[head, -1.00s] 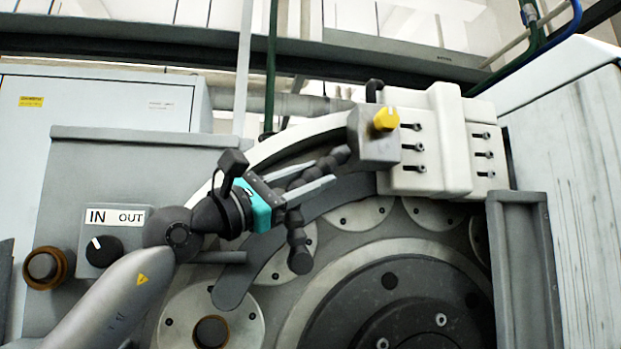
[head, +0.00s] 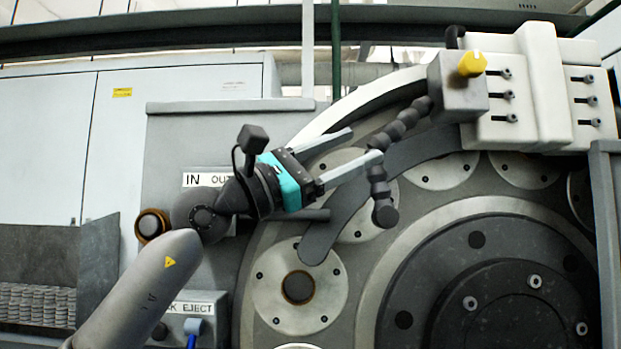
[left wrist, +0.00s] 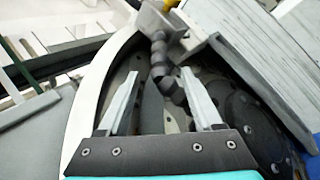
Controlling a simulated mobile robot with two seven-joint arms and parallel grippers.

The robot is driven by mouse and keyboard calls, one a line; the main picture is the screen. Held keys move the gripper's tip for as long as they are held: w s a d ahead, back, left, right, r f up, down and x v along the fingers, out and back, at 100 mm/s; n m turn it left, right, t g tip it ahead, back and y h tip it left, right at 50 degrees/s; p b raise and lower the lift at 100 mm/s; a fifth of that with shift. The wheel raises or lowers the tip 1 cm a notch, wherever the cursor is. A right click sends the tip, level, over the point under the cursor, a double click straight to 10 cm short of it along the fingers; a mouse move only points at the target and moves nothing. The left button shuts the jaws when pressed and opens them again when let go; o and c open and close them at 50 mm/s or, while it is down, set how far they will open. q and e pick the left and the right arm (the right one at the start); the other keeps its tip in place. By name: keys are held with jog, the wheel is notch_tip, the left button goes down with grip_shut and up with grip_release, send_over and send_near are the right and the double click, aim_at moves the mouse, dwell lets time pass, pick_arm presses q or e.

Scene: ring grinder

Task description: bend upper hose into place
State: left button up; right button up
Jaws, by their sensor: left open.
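The upper hose (head: 398,127) is a black segmented hose. It runs down and left from the grey block with the yellow knob, then turns down to a rounded free end beside the ring's curved grey plate. My left gripper (head: 366,144) is open, with its light fingers reaching toward the hose from the left. The lower finger's tip overlaps the hose near its bend; whether they touch I cannot tell. In the left wrist view the hose (left wrist: 158,60) shows between and beyond the spread fingers of the left gripper (left wrist: 160,78). My right gripper is not in view.
The yellow knob (head: 471,63) sits on its block beside a white bolted housing (head: 545,85). The large dark hub (head: 480,285) lies below right of the hose. The IN/OUT panel (head: 205,180) is partly behind my left arm.

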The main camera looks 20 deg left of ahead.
pick_arm(q)
jog(key=b+v, duration=0.1)
jog(key=v, duration=0.6)
jog(key=shift+b, duration=0.4)
jog(key=shift+s, duration=0.1)
